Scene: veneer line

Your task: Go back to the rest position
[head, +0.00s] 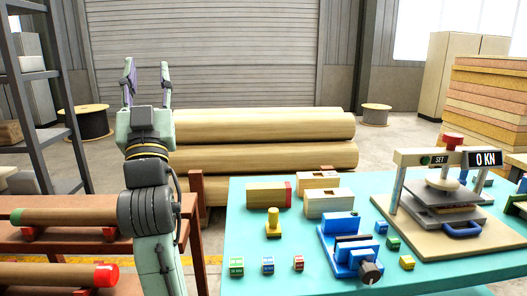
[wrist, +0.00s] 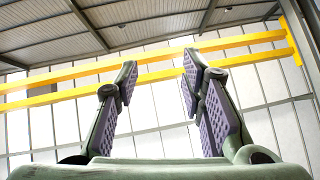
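My gripper (head: 147,84) is raised upright at the left of the head view, above and to the left of the turquoise table (head: 300,276). Its two fingers point up and stand apart. In the wrist view my gripper (wrist: 155,85) shows its two purple-padded fingers spread, with nothing between them. Behind them are only the roof, pale wall panels and yellow beams (wrist: 140,77). The gripper touches nothing.
On the table stand a press (head: 440,180) reading 0 KN, wooden blocks (head: 265,195), a yellow stamp (head: 273,223), a blue vise (head: 350,250) and several small coloured cubes. Logs (head: 260,127) lie behind. A rack with rollers (head: 70,217) stands at left. Air around the gripper is clear.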

